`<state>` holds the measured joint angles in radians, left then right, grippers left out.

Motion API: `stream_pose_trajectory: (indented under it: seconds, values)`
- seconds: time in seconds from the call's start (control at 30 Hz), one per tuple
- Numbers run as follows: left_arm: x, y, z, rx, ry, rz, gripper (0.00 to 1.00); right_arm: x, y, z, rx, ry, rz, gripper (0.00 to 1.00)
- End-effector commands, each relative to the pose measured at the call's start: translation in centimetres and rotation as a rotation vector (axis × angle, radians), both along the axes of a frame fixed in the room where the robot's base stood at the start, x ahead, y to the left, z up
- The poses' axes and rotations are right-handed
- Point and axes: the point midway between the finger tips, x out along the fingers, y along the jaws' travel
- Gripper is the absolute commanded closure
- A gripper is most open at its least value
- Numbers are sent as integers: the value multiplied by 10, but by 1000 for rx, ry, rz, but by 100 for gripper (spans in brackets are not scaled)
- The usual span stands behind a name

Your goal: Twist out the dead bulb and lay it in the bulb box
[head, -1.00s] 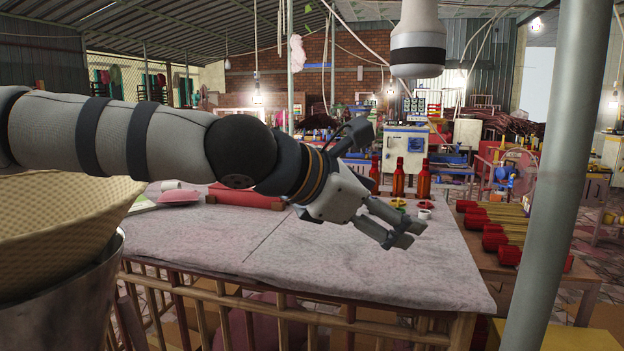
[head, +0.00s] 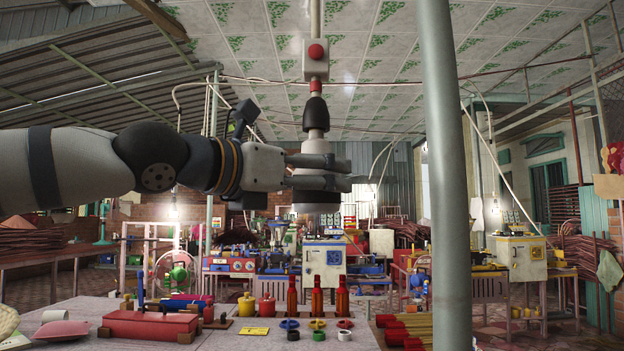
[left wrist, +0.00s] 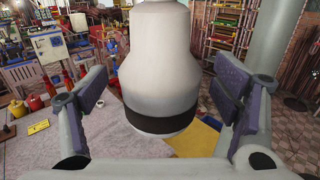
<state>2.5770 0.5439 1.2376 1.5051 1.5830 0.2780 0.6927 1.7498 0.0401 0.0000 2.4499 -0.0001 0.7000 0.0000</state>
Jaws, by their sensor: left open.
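The pale bulb (head: 316,197) hangs upright under a dark socket (head: 317,113) on a ceiling rod. Its lower end shows below my fingers; its upper part is partly hidden behind them. It also fills the middle of the left wrist view (left wrist: 156,60), with a black band near its bottom. My left gripper (head: 335,172) comes in level from the left at bulb height. Its fingers are open, one on each side of the bulb, with gaps visible in the left wrist view (left wrist: 155,90). A red box (head: 150,327) lies on the table; I cannot tell whether it is the bulb box.
A grey post (head: 447,200) stands right of the bulb. The grey table (head: 235,341) below holds three red bottles (head: 317,300), coloured rings and a yellow pot (head: 246,305). A red button box (head: 316,60) sits on the rod above the socket.

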Motion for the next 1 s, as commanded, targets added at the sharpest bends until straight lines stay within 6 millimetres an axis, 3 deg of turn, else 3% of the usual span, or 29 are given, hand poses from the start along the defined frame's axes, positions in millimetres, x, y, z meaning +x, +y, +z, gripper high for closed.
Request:
stream_pose_trajectory:
  seconds: [0.37,0.6,0.63,0.67,0.73,1.0]
  values:
    - [5,-6,1,1,-2,-1,20,1,0,1,0,-3,0,60]
    - [5,-6,1,1,-2,-1,72,1,0,1,0,-3,0,60]
    - [5,-6,1,1,-2,-1,72,1,0,1,0,-3,0,60]
    - [5,-6,1,1,-2,-1,47,1,0,1,0,-3,0,60]
    - [5,-6,1,1,-2,-1,63,1,0,1,0,-3,0,60]
    - [9,-5,-3,-2,7,-28,65,-5,0,-4,0,18,0,60]
